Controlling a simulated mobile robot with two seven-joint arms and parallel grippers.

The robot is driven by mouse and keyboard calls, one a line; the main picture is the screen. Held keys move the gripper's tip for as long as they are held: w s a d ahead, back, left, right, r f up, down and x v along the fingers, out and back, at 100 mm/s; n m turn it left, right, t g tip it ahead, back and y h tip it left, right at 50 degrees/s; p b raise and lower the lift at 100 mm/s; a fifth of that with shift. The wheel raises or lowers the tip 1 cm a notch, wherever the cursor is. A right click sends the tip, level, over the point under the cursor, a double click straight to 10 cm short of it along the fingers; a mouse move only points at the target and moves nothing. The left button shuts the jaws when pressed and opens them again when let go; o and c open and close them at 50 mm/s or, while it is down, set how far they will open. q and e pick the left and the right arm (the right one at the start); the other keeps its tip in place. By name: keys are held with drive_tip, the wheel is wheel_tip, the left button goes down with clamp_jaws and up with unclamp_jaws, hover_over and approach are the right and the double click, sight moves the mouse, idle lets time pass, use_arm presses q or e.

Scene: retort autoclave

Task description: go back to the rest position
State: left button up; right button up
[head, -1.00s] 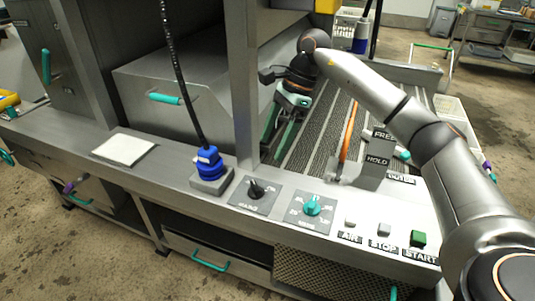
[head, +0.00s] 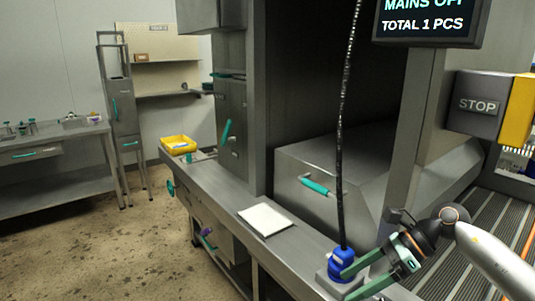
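My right gripper (head: 347,283) reaches in from the lower right, with its two green fingers pointing left and spread apart. The gap between the fingers looks empty. The fingertips overlap the base of the blue plug (head: 342,258) in the picture; I cannot tell whether they touch it. The plug stands upright in its socket on the steel ledge, with a black cable rising from it. My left gripper is not in view.
A white pad (head: 265,220) lies on the steel ledge (head: 205,182). A grey box with a teal handle (head: 316,186) stands behind. A STOP box (head: 475,105) and a screen (head: 430,22) reading "TOTAL 1 PCS" are at upper right. A yellow tray (head: 178,143) sits at the ledge's far end. Floor at left is clear.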

drive_tip(key=s+a+r+m+t+y+p, duration=0.1)
drive_tip(key=a+m+t+y+p, duration=0.15)
drive_tip(key=a+m+y, duration=0.35)
drive_tip(key=s+a+r+m+t+y+p, duration=0.1)
drive_tip(key=s+a+m+t+y, duration=0.2)
drive_tip(key=a+m, duration=0.45)
drive_tip(key=s+d+f+m+t+h+p, duration=0.15)
drive_tip(key=d+f+m+t+h, duration=0.35)
drive_tip(key=m, duration=0.8)
drive_tip(key=d+f+m+t+h+p, duration=0.25)
drive_tip(key=f+m+t+h, duration=0.35)
drive_tip(key=m, duration=0.6)
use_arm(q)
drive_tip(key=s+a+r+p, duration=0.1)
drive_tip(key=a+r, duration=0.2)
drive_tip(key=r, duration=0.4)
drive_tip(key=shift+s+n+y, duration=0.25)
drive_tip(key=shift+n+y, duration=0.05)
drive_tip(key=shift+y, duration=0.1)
use_arm(e)
drive_tip(key=s+d+f+m+g+h, duration=0.4)
drive_tip(key=s+f+m+g, duration=0.3)
drive_tip(key=s, duration=0.9)
wheel_tip(320, 180, down, 6)
drive_tip(key=m+h, duration=0.1)
drive_tip(key=m, duration=0.2)
drive_tip(key=shift+s+r+m+h, duration=0.15)
drive_tip(key=shift+m+h, duration=0.15)
drive_tip(key=shift+m, duration=0.05)
